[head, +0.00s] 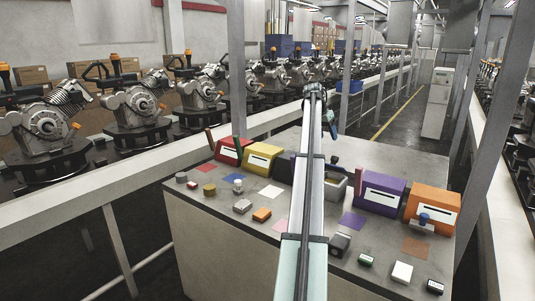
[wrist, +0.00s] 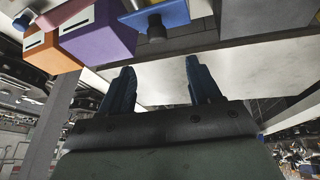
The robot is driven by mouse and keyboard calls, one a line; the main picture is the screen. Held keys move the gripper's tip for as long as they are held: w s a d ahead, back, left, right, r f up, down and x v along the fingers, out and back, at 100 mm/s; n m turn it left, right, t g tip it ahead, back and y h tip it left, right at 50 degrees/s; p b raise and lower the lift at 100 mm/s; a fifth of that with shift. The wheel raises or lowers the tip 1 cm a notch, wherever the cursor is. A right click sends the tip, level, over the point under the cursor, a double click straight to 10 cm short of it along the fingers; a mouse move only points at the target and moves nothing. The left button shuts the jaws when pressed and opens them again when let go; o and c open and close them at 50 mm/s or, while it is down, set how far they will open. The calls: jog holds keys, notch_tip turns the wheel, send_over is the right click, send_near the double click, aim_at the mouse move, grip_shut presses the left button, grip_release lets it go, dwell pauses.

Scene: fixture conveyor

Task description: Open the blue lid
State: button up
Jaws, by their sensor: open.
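A flat blue panel (wrist: 168,12), which looks like the blue lid, shows at the top of the wrist view, beside the purple box, with a dark round knob (wrist: 157,30) on its face. I cannot tell whether it is fully shut, and I cannot pick it out in the head view, where my arm covers part of the row. My gripper (wrist: 160,75) is open, its two dark blue fingers apart with nothing between them.
The bench carries a red box (head: 230,151), a yellow box (head: 262,160), a purple box (head: 381,195) and an orange box (head: 433,208). Small blocks and coloured squares lie in front. Grey posts and a conveyor with engines stand behind.

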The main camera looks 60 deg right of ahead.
jog(key=w+a+f+n+t+h, duration=0.1)
jog(key=w+a+f+n, duration=0.1)
jog(key=w+a+f, duration=0.2)
jog(key=w+a+f+n+t, duration=0.1)
jog(key=w+a+f+n, duration=0.2)
jog(key=w+a, duration=0.7)
jog(key=shift+w+a+f+n+h, duration=0.3)
jog(key=shift+w+f, duration=0.65)
jog(key=shift+w, duration=2.45)
jog(key=shift+s+d, duration=0.1)
jog(key=shift+d, duration=0.05)
notch_tip(320, 180, up, 9)
jog(key=m+g+y, duration=0.2)
jog(key=m, duration=0.4)
send_over(335, 157)
jog(key=w+a, duration=0.3)
jog(key=x, duration=1.3)
jog(key=shift+s+f, duration=0.1)
jog(key=shift+f, duration=0.1)
